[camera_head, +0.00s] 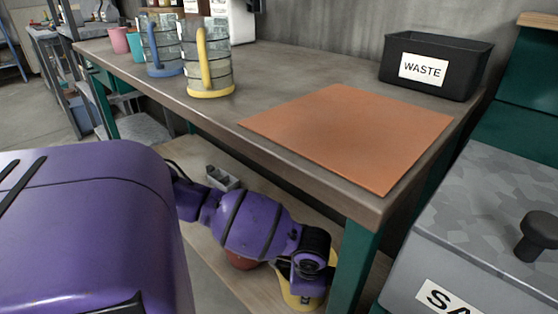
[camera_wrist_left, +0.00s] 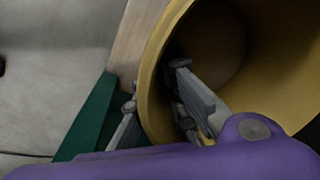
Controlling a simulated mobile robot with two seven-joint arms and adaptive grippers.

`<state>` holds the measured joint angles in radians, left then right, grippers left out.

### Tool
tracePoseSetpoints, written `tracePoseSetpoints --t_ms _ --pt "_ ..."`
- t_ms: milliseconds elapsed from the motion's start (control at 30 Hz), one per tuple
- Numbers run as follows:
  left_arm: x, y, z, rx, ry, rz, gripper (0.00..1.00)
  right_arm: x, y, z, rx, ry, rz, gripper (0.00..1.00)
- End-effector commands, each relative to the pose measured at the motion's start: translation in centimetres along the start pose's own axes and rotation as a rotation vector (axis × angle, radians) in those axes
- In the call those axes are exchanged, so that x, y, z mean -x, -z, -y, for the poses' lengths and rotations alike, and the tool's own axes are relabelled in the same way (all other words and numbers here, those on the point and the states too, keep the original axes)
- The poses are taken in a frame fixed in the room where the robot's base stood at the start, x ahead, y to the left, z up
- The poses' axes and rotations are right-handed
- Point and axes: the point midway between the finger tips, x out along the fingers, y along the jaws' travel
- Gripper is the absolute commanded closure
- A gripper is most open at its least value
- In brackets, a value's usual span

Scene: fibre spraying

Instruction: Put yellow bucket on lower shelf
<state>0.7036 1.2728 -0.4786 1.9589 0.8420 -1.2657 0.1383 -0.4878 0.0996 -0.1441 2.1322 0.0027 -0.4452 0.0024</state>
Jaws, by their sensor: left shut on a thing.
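The yellow bucket (camera_head: 298,300) is in the head view at the front right end of the lower shelf (camera_head: 262,288), mostly hidden by my left gripper (camera_head: 305,270). In the left wrist view the bucket (camera_wrist_left: 157,62) shows its open mouth. My left gripper (camera_wrist_left: 165,105) is shut on its wall, one finger inside and one outside. I cannot tell whether the bucket's base touches the shelf. My right gripper is not in view.
A table leg (camera_head: 355,262) stands close to the right of the bucket. A reddish round thing (camera_head: 240,262) and a grey holder (camera_head: 222,178) are on the lower shelf. The tabletop above holds an orange mat (camera_head: 350,135), a waste bin (camera_head: 437,65) and clear jugs (camera_head: 207,62).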

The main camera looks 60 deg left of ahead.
Motion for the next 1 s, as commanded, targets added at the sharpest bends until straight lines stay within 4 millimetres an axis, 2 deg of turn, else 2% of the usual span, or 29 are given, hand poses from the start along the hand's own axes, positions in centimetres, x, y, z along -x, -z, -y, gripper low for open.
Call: tracePoseSetpoints --t_ms 200,467,700,1000 --pt "-3.4 0.1 -0.4 -0.001 0.000 0.001 1.00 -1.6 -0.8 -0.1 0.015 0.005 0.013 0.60" --pt "-5.5 0.1 -0.6 0.000 0.002 0.000 1.00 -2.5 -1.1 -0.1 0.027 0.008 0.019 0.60" --pt "-9.0 0.1 -1.1 -0.001 0.000 0.000 1.00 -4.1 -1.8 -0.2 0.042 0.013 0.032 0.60" --pt "-9.3 0.1 -1.1 -0.001 0.003 -0.002 1.00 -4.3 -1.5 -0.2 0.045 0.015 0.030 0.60"
